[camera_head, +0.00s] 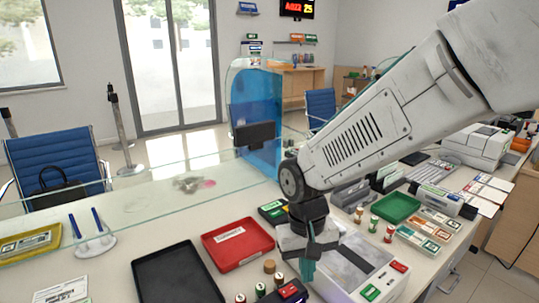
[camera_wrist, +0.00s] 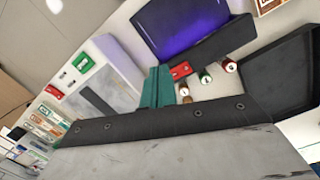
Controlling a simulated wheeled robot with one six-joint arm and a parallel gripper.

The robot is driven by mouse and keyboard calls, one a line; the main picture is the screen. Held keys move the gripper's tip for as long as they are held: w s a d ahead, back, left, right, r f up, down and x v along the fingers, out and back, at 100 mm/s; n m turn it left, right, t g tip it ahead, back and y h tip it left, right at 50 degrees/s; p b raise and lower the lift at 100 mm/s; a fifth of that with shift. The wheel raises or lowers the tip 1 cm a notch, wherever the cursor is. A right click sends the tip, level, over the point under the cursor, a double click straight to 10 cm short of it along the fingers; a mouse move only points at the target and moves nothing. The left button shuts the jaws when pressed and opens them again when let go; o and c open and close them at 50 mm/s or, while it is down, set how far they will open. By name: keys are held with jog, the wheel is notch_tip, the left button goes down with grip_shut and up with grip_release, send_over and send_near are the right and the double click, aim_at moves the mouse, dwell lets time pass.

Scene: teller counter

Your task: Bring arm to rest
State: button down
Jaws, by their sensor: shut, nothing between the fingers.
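My arm reaches in from the upper right of the head view and bends down over the teller counter (camera_head: 130,262). My gripper (camera_head: 308,268) points down, with teal fingers shut and empty, beside the white machine (camera_head: 372,270) with red and green labels. In the wrist view the shut teal fingers of my gripper (camera_wrist: 157,88) show at the middle, with nothing held. The gripper hides part of the machine's left side. Whether the fingertips touch anything below cannot be told.
A red tray (camera_head: 261,238) and a black tray (camera_head: 180,278) lie left of my gripper. Small rolls (camera_head: 240,298) stand close below it. A green tray (camera_head: 396,207) lies to the right. A clear glass screen (camera_head: 150,185) runs along the counter's far side.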

jog(key=s+d+r+m+t, duration=0.1)
jog(key=s+d+r, duration=0.5)
jog(key=s+d, duration=0.2)
jog(key=s+d+r+m+t, duration=0.1)
jog(key=s+d+r, duration=0.5)
jog(key=s+d, duration=0.2)
jog(key=d, duration=0.2)
jog(key=shift+d+t+y, duration=0.3)
jog(key=shift+r, duration=0.1)
